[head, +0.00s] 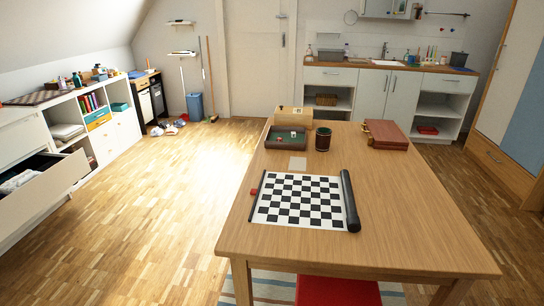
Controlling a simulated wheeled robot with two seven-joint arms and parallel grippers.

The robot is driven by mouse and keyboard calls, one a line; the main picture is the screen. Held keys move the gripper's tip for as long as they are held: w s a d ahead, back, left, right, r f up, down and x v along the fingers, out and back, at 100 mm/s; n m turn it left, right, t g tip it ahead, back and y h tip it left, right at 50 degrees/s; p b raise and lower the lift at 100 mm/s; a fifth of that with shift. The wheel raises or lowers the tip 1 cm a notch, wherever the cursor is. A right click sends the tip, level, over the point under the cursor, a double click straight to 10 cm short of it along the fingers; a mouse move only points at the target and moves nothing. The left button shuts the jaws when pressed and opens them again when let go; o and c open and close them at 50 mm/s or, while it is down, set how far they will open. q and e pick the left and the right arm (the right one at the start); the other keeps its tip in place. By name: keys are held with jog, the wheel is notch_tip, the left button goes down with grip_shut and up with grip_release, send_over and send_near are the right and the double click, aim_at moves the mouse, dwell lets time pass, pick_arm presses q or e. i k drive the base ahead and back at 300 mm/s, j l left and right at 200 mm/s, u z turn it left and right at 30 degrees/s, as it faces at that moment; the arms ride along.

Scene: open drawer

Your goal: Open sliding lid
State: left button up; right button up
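A light wooden box (290,117) stands at the far left end of the table in the head view. Small dark marks show on its upper face. It is too small to tell whether it has a sliding lid or how such a lid sits. The brown tray in front covers part of the box's lower side. Neither of my grippers is in view.
The wooden table (400,220) also holds a brown tray (271,144) with small pieces, a dark cup (323,140), a reddish-brown case (386,135), a pale card (298,163) and a partly rolled chess mat (300,200). A red stool (338,291) stands at the near edge. The table's right side is clear.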

aim_at(281, 110)
jog(key=i+j, duration=0.15)
jog(key=j, duration=0.2)
jog(key=i+j+z, duration=0.15)
jog(key=j, duration=0.25)
jog(key=i+j, duration=0.15)
jog(key=j, duration=0.25)
jog(key=i+j+z, duration=0.15)
jog(key=j, duration=0.6)
jog(key=i+j+z, duration=0.15)
jog(key=i+j, duration=0.3)
jog(key=i+j+z, duration=0.2)
jog(key=i+j, duration=0.2)
jog(key=i+j+z, duration=0.15)
jog(key=i+j, duration=0.25)
jog(key=j, duration=0.25)
